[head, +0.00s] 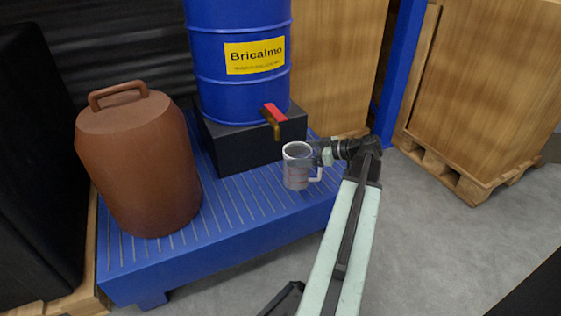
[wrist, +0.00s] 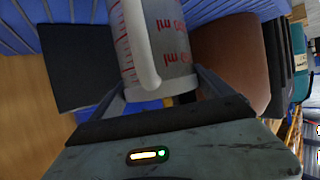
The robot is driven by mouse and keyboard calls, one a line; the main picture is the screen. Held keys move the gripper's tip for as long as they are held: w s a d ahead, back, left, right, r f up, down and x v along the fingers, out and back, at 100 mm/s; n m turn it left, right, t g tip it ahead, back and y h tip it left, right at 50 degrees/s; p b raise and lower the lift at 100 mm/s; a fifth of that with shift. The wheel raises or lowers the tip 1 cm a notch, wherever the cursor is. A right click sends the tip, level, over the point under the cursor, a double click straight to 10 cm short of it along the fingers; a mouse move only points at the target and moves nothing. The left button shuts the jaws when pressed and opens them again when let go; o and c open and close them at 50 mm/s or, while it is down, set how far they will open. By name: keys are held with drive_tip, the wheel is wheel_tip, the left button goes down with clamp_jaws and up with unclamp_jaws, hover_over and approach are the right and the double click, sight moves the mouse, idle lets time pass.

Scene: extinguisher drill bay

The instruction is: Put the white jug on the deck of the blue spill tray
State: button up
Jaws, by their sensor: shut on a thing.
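The white jug (head: 297,172) is see-through, with red markings and a white rim, and looks upright in the head view. It shows close up in the wrist view (wrist: 178,40), cut off at the top. My gripper (head: 322,156) reaches it from the right and is shut on it; in the wrist view the fingers (wrist: 160,88) lie on both sides of it. The blue spill tray (head: 235,206) has a slatted deck. The jug appears over the deck's right part, near the front edge. I cannot tell whether its base touches the deck.
A blue drum (head: 237,90) with a red-handled tap (head: 274,117) stands on a black block (head: 240,150) behind the jug. A brown lidded canister (head: 140,165) stands on the deck's left. Crates (head: 482,85) stand at right. The deck's front middle is clear.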

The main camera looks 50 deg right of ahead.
sight(285, 147)
drive_tip(key=w, duration=0.2)
drive_tip(key=w+a, duration=0.1)
drive_tip(key=w, duration=0.1)
drive_tip(key=w+a, duration=0.1)
drive_tip(key=w, duration=0.1)
drive_tip(key=shift+w+a, duration=0.1)
drive_tip(key=shift+w, duration=0.25)
drive_tip(key=shift+w+a, duration=0.2)
drive_tip(key=shift+w, duration=0.35)
wheel_tip(285, 147, down, 4)
drive_tip(key=b, duration=0.3)
drive_tip(key=shift+s+r+b, duration=0.1)
drive_tip(key=shift+r+b, duration=0.1)
drive_tip(key=shift+b, duration=0.1)
drive_tip(key=o, duration=1.7)
drive_tip(key=shift+o, duration=0.2)
drive_tip(key=p+v, duration=0.4)
drive_tip(key=v, duration=0.7)
drive_tip(key=shift+r+p, duration=0.15)
drive_tip(key=shift+p, duration=0.15)
drive_tip(key=shift+s+d+r, duration=0.1)
drive_tip(key=shift+s+d, duration=0.05)
drive_tip(key=shift+s, duration=0.3)
